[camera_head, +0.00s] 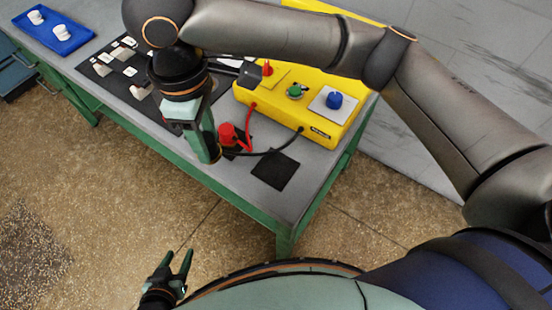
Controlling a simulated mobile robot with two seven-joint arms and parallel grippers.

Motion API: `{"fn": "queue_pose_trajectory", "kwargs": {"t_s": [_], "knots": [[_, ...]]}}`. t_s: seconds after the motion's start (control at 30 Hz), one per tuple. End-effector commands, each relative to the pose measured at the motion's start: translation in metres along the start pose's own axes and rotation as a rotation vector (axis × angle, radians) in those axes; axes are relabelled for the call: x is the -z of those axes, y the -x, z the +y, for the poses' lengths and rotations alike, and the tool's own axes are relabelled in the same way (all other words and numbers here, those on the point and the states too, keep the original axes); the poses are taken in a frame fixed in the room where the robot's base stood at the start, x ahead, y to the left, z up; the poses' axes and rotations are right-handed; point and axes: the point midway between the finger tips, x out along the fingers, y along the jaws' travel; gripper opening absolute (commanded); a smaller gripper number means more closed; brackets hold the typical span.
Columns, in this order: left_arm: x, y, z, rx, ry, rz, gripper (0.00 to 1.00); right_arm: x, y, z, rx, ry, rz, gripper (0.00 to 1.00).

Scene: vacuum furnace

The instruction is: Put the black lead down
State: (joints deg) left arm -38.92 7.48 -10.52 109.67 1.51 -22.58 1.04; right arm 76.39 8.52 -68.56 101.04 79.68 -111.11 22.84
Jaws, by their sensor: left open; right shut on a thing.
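The black lead (270,152) runs from the front of the yellow box (290,112) across the bench top to my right gripper (214,158). My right gripper points down at the bench's front edge and is shut on the lead's end, which its fingers mostly hide. A red lead (249,122) runs from the same box to a red plug (227,134), which stands just right of my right gripper. My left gripper (179,264) is open and empty, low over the floor in front of the bench.
A bare black square (275,170) lies on the bench right of the red plug. The box carries red, green and blue knobs. A dark mat (117,72) with small pale pieces lies to the left. A blue tray (58,38) with white parts sits at the far left.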

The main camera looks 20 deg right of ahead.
Motion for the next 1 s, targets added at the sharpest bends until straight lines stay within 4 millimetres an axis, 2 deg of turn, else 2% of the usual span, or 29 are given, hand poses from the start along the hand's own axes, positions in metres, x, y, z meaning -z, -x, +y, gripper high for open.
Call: {"fn": "queue_pose_trajectory", "kwargs": {"t_s": [0.1,0.3,0.4,0.53,0.83,1.0], "knots": [[0.0,0.0,0.0,0.0,-0.001,0.0,0.5,-0.027,-0.013,0.013,0.0,-0.008,-0.003,0.0],[-0.001,-0.001,0.0,0.0,-0.001,0.0,0.5,-0.067,-0.033,0.033,-0.001,-0.008,-0.003,0.0],[-0.003,-0.003,-0.001,0.0,-0.001,0.0,0.5,-0.08,-0.055,0.038,0.001,-0.008,-0.004,0.0],[-0.004,-0.004,-0.001,0.0,-0.001,0.0,0.5,-0.093,-0.072,0.045,0.0,-0.007,-0.002,0.0],[-0.006,-0.005,-0.001,0.0,-0.001,0.0,0.5,-0.107,-0.091,0.052,0.0,-0.007,-0.002,0.0],[-0.008,-0.007,-0.001,0.0,-0.001,0.0,0.5,-0.106,-0.116,0.051,0.0,-0.004,-0.001,0.0]]}}
